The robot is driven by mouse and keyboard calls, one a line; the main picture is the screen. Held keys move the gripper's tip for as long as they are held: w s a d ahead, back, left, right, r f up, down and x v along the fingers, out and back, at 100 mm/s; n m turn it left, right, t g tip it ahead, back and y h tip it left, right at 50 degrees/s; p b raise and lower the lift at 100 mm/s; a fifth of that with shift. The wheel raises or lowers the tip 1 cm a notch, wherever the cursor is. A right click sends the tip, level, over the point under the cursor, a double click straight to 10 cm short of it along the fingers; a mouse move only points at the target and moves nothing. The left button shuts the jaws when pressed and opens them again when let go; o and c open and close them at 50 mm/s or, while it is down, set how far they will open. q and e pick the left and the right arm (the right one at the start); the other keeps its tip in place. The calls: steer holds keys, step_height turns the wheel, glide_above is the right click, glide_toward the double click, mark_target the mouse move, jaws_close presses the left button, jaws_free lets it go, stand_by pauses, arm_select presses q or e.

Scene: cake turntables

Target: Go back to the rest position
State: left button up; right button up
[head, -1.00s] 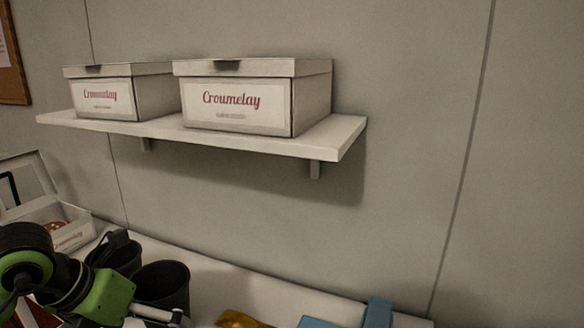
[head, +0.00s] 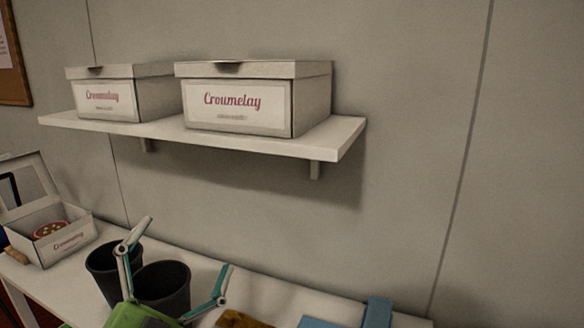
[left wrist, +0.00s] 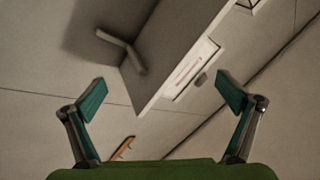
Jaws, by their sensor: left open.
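My left gripper (head: 178,262) is at the bottom left of the head view, its two teal-tipped fingers spread wide with nothing between them. It is in front of two black cups (head: 165,285) on the table and partly covers them. In the left wrist view the same gripper (left wrist: 158,98) is open and empty. Beyond its fingers are the wall shelf's underside and bracket (left wrist: 122,48) and part of a labelled box (left wrist: 192,70). My right gripper is not in view.
A wall shelf (head: 345,135) holds two closed white boxes, one left (head: 150,97) and one right (head: 312,100). An open box (head: 70,243) with a cake (head: 50,230) stands at the table's left. A blue object (head: 378,312) and a yellow-brown one (head: 245,319) lie at the front.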

arm_select(q)
steer(key=s+a+f+n+g+y, duration=0.1)
steer(key=a+f+n+g+y, duration=0.2)
steer(key=f, duration=0.5)
steer(key=s+a+f+n+g+y, duration=0.2)
steer(key=f+n+g+y, duration=0.15)
steer(key=f, duration=0.45)
steer(key=s+a+f+n+g+y, duration=0.1)
steer(key=a+f+n+g+y, duration=0.2)
steer(key=f, duration=0.6)
steer(key=s+d+f+n+g+h, duration=0.3)
steer(key=s+f+g, duration=0.6)
steer(key=s+f, duration=0.9)
steer(key=s+d+f+m+g, duration=0.1)
steer(key=s+f, duration=0.1)
steer(key=f, duration=1)
steer(key=s+d+f+m+g, duration=0.1)
steer(key=s+f, duration=0.1)
steer(key=f, duration=1.1)
steer(key=s+a+f, duration=0.1)
steer(key=s+f, duration=0.7)
steer(key=s+a+f, duration=0.2)
steer(key=s+f, duration=0.6)
steer(key=s, duration=0.1)
steer(key=shift+s+a+g, duration=0.2)
steer(key=shift+a+g, duration=0.05)
steer(key=shift+g, duration=0.2)
